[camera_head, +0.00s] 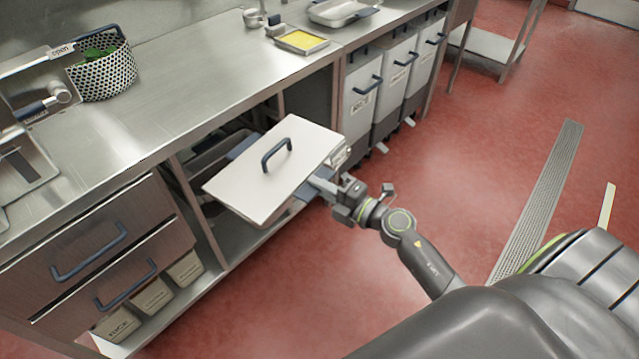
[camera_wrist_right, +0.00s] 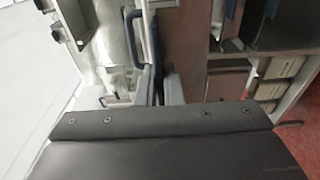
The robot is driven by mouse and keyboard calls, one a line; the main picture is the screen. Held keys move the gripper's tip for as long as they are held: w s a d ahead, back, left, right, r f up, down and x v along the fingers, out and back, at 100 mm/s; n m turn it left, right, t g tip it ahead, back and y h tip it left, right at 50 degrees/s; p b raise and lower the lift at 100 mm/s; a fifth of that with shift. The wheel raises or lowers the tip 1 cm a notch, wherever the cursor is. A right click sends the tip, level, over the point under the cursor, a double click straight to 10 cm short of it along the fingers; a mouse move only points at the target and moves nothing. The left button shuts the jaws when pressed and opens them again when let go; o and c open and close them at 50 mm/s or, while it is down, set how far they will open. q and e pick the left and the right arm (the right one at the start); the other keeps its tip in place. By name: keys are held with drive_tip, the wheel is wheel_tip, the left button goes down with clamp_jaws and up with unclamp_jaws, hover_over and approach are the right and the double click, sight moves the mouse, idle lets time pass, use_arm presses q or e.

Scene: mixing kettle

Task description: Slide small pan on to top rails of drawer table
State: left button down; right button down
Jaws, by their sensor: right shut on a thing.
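The small pan (camera_head: 275,170) has a flat pale lid with a dark arched handle and dark blue pieces at two ends. It lies slanted in front of the open bay of the drawer table (camera_head: 150,155), its far-left side reaching under the counter. Whether it touches the rails is hidden by the lid. My right gripper (camera_head: 328,188) is shut on the small pan at its right end, by a dark blue piece. In the right wrist view, the fingers (camera_wrist_right: 152,88) show near a blue handle, mostly above a dark panel. My left gripper is not in view.
Two closed drawers (camera_head: 110,260) with blue handles are left of the bay, with several labelled bins (camera_head: 150,297) on the shelf below. White bins (camera_head: 365,95) stand to the right. The counter holds a basket (camera_head: 103,70) and a yellow-filled tray (camera_head: 302,41).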

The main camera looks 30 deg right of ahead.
drive_tip(key=shift+m+t+h, duration=0.5)
drive_tip(key=shift+m+h, duration=0.1)
drive_tip(key=shift+h, duration=0.2)
drive_tip(key=shift+w+a+f+b, duration=0.2)
drive_tip(key=shift+w+f+b, duration=0.3)
drive_tip(key=shift+w+f, duration=0.6)
drive_tip(key=shift+w+a+f+b, duration=0.2)
drive_tip(key=shift+w+f+b, duration=0.35)
drive_tip(key=shift+w+f, duration=0.55)
drive_tip(key=shift+w+a+f+b, duration=0.2)
drive_tip(key=shift+w+f+b, duration=0.3)
drive_tip(key=shift+w+f, duration=0.6)
drive_tip(key=shift+w+a+p, duration=0.15)
drive_tip(key=shift+a+p, duration=0.05)
drive_tip(key=shift+p, duration=0.2)
